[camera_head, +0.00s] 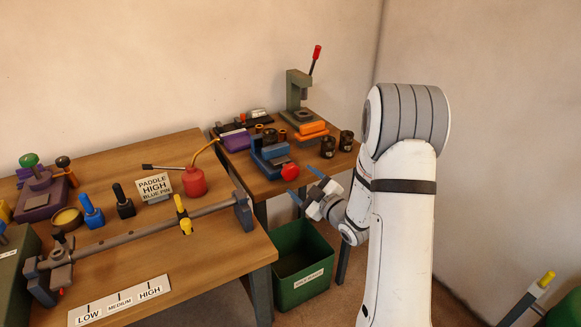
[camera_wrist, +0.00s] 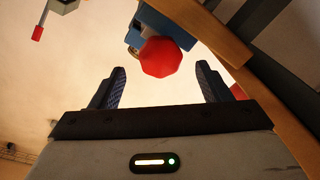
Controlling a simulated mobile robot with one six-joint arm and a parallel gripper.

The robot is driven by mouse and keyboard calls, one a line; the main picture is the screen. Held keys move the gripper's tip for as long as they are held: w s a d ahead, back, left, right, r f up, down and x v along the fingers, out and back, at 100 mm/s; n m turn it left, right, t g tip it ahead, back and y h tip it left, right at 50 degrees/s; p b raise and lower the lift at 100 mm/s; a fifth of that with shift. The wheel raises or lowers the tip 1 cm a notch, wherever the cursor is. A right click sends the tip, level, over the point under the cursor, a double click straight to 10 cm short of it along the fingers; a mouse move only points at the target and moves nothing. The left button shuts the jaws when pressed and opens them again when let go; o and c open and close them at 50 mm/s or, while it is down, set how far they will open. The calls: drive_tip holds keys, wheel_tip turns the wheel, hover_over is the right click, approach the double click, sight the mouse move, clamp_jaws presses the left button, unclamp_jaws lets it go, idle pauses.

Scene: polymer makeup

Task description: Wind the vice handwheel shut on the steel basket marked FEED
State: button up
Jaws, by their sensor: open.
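The blue vice (camera_head: 262,153) sits at the front of the rear bench. Its red handwheel (camera_head: 289,172) faces my gripper (camera_head: 306,186), which is open and empty just beyond the bench edge. In the wrist view the red handwheel (camera_wrist: 160,57) appears between my two spread fingertips (camera_wrist: 160,68), ahead of them; no contact shows. Behind it is part of the blue vice body (camera_wrist: 162,24). Two dark baskets (camera_head: 328,148) (camera_head: 346,141) with small labels stand right of the vice. Their labels are too small to read, so I cannot tell which is FEED. What lies between the jaws is unclear.
A green press with a red-tipped lever (camera_head: 298,90) and an orange block (camera_head: 313,128) stand behind the vice. A green bin (camera_head: 303,282) is on the floor below my gripper. The left bench (camera_head: 215,255) holds a red oil can (camera_head: 194,182), a sign and a long bar.

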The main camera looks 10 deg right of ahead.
sight(293, 175)
drive_tip(key=x, duration=0.6)
drive_tip(key=shift+w+a+p, duration=0.1)
drive_tip(key=shift+w+p, duration=0.15)
drive_tip(key=shift+p, duration=0.1)
drive_tip(key=c, duration=1)
drive_tip(key=shift+o, duration=0.2)
drive_tip(key=shift+f, duration=0.15)
drive_tip(key=shift+f+m+b, duration=0.1)
drive_tip(key=shift+m+b, duration=0.2)
drive_tip(key=shift+b, duration=0.65)
drive_tip(key=o, duration=1)
drive_tip(key=shift+r, duration=0.2)
drive_tip(key=shift+c, duration=0.2)
